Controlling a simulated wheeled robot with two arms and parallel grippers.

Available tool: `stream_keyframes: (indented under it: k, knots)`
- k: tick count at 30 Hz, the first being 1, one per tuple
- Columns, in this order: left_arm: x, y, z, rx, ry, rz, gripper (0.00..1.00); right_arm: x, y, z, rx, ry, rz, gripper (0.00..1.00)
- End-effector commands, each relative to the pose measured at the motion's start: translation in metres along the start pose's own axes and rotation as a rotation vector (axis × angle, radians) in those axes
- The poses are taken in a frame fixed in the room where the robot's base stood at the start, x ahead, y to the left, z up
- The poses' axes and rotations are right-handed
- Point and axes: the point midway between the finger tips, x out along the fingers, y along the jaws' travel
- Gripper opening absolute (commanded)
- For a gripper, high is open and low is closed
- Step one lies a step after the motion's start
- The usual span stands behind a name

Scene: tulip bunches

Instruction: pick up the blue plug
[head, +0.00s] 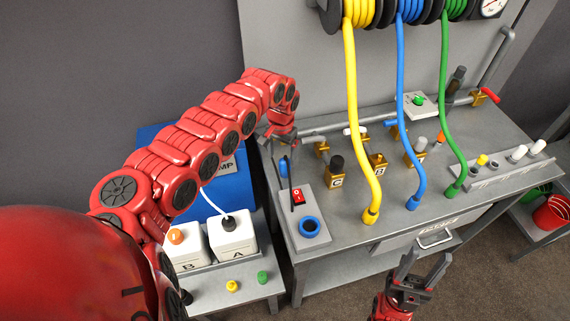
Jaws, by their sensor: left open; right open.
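A small blue piece that looks like the blue plug (283,168) shows at the rear left of the grey bench, partly hidden by a gripper finger. My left gripper (280,157) points down over it from my red arm, with its dark fingers apart around or just in front of it; I cannot tell whether they touch it. My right gripper (420,267) is open and empty at the bottom, in front of the bench.
A switch box (305,215) with a red switch and blue ring stands at the bench's left. Yellow (352,120), blue (403,130) and green (449,120) hoses hang to the bench (335,250). White boxes (232,238) and small plugs (262,277) are on the low left table.

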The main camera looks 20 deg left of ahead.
Motion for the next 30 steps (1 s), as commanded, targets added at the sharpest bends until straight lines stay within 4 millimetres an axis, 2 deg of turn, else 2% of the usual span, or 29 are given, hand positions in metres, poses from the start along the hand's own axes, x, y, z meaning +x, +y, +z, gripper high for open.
stream_keyframes:
  k: [7,12,21,30]
  knots:
    - [0.025,0.010,-0.006,0.004,-0.003,0.003,0.83,0.017,0.001,-0.003,0.000,0.000,0.000,0.50]
    - [0.046,0.009,-0.008,-0.001,0.001,0.002,0.83,0.021,0.001,-0.004,0.000,0.000,0.000,0.50]
    - [0.051,0.007,-0.008,-0.001,0.002,0.000,0.81,0.021,0.001,-0.004,0.000,0.000,0.000,0.50]
    - [0.050,0.007,-0.008,-0.001,0.002,0.000,0.27,0.021,0.001,-0.004,0.000,0.000,0.000,0.50]
